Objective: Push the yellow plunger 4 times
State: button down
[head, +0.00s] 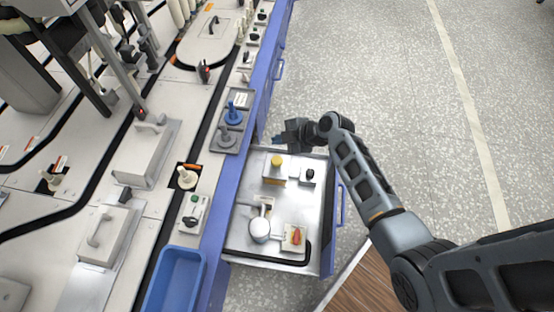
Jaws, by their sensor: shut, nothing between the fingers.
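The yellow plunger (276,160) stands upright on a small pale block in the open metal drawer (240,240), near the drawer's far end. My gripper (280,140) is shut and empty. It is at the far edge of the drawer, just beyond the plunger in the picture, and appears apart from it. The fingertips are small and partly hard to make out. My arm reaches in from the lower right, passing to the right of the drawer.
In the drawer are a small black knob (309,174), a white round-topped part (259,230) and a red-yellow switch (295,237). A blue bin (174,280) lies left. Blue and grey bobbins (233,114) sit on the bench. Open floor lies to the right.

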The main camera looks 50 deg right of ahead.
aim_at(275, 159)
jog(key=shift+f+b, duration=3.3)
jog(key=shift+f, duration=0.9)
jog(key=shift+f+b, duration=0.4)
jog(key=shift+b, duration=0.15)
jog(key=shift+f+b, duration=0.6)
jog(key=shift+f, duration=0.4)
jog(key=shift+r+p, duration=1.05)
jog(key=shift+r, duration=0.4)
jog(key=shift+r+p, duration=1.8)
jog(key=shift+r, duration=0.65)
